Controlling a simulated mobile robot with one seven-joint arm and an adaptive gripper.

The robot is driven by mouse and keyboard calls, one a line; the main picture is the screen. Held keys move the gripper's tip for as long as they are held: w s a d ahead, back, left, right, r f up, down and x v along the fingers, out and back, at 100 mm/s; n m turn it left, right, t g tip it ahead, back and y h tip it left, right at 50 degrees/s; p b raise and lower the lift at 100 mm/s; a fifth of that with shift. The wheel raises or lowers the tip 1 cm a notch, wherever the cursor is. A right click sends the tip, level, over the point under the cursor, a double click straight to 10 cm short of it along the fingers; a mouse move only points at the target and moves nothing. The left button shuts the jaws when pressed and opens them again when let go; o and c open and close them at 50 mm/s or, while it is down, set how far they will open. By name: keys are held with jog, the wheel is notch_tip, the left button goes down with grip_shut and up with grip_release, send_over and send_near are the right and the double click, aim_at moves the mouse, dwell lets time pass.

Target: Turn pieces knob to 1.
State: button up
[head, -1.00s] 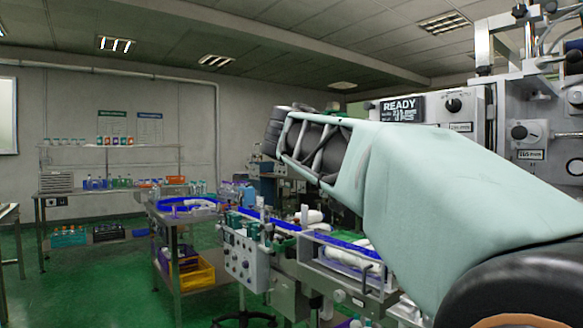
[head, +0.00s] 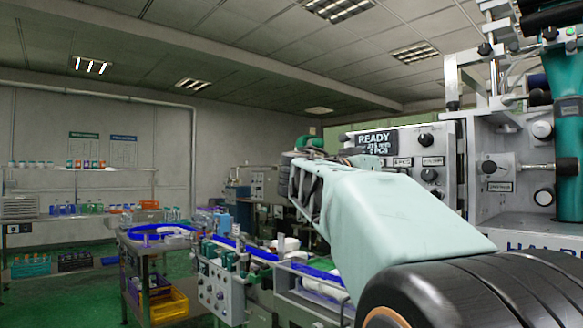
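The machine's control panel (head: 450,140) stands at the right of the head view. Its dark display (head: 378,143) reads READY, with a smaller line that seems to end in PCS. Below it a small label (head: 402,162) seems to read PCS, its digit too small to be sure of. A black upper knob (head: 426,140) and a black lower knob (head: 428,175) sit beside it, with another small label (head: 432,161) between them. I cannot tell which knob sets pieces. My pale arm covers the panel's lower left.
A conveyor with a blue belt (head: 262,254) runs below my arm. A grey control box (head: 220,290) stands in front of it. A yellow crate (head: 166,305) is on a lower shelf. A larger side knob (head: 489,167) is right of the panel.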

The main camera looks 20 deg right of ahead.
jog(key=shift+w+d, duration=0.1)
jog(key=shift+d, duration=0.15)
jog(key=shift+c, duration=0.5)
grip_shut()
jog(key=shift+n, duration=0.3)
